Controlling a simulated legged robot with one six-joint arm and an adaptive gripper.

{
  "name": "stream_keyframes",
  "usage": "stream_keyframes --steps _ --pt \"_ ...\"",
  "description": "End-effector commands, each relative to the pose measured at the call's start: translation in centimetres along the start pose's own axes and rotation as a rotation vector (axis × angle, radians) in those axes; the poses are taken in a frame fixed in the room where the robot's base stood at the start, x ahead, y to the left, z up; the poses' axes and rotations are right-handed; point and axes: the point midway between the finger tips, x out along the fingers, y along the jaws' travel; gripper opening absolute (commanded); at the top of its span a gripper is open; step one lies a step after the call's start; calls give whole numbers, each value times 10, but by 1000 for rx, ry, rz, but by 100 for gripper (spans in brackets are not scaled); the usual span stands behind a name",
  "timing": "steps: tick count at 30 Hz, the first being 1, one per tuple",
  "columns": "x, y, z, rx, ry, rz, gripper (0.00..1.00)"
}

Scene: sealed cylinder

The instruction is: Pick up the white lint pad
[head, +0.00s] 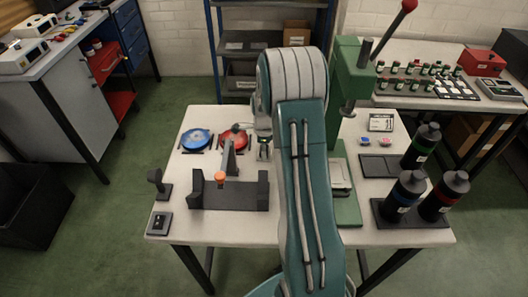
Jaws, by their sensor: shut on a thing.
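My gripper (264,150) is small in the head view, pointing down over the back middle of the near table, just right of the red round dish. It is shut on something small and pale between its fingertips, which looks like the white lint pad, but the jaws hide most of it. My arm covers the table to the right of the gripper. I cannot make out whether the pad touches the table.
On the table stand a blue dish (197,139), a red dish (233,138), a dark cradle (235,195) with an orange knob, and a green press (348,80). Dark bottles (421,145) stand at the right. The front-middle tabletop is clear.

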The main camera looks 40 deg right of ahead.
Motion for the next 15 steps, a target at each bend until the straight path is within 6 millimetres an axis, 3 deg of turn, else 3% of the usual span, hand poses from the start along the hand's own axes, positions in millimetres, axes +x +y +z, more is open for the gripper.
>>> stream_keyframes --steps 5,15 --pt "-11 1 0 0 0 2 23" --pt "-79 0 0 0 -1 -1 23"
